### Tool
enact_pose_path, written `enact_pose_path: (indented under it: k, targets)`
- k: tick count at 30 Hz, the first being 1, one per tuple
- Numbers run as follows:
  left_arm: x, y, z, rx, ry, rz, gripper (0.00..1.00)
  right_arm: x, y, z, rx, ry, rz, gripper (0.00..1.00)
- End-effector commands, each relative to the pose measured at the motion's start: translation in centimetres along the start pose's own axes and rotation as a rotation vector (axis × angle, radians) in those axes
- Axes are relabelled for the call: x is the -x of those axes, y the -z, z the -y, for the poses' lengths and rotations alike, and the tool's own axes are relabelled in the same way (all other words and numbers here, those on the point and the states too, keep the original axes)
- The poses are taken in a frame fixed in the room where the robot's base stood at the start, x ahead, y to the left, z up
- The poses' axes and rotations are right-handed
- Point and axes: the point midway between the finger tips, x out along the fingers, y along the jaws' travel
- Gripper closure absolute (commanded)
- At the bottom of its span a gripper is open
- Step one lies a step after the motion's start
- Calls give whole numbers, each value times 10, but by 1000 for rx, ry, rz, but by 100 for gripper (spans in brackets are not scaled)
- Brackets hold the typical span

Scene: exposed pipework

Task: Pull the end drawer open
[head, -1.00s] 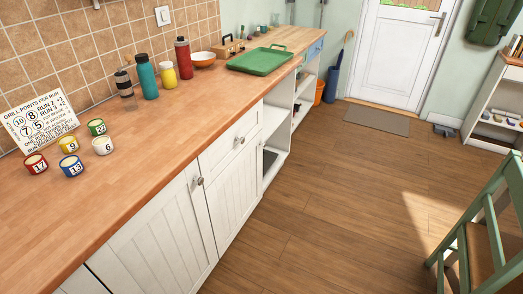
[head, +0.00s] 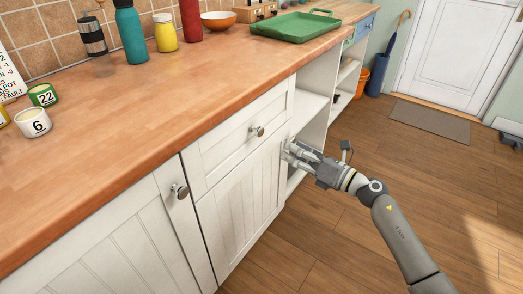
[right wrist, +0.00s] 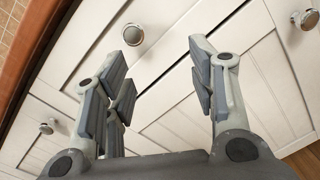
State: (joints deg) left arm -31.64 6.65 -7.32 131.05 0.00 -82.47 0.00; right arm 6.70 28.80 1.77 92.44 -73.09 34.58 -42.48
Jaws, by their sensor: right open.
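The white end drawer (head: 240,137) is shut, flush under the wooden worktop, with a round metal knob (head: 257,131). In the right wrist view the drawer's knob (right wrist: 133,34) shows just beyond the left-hand fingertip, apart from it. My right gripper (head: 289,152) is open and empty, to the right of and below the knob, in front of the cabinet's right edge. In the right wrist view its spread fingers (right wrist: 160,55) face the cabinet front. The gripper partly hides the right edge of the door below. My left gripper is out of view.
Below the drawer is a white door (head: 240,210); its knob (right wrist: 305,18) shows in the right wrist view. The neighbouring door also has a knob (head: 180,191). Open shelves (head: 312,105) stand beyond. A green tray (head: 295,27) and bottles stand on the worktop. The wooden floor (head: 330,245) is clear.

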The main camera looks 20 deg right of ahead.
Motion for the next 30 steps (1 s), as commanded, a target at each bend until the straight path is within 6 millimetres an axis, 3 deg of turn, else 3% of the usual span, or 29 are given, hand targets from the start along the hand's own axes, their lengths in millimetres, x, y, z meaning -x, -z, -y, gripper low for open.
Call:
enact_pose_path:
  k: [4, 11, 24, 30]
  targets:
    - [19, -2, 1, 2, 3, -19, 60, -1, -10, -18, 243, -52, -37, 48]
    - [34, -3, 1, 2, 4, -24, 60, -10, -17, -28, 346, -68, -53, 48]
    - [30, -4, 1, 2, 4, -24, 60, -87, -13, -33, 339, -67, -50, 48]
    - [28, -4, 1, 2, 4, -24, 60, -106, -11, -33, 339, -66, -52, 48]
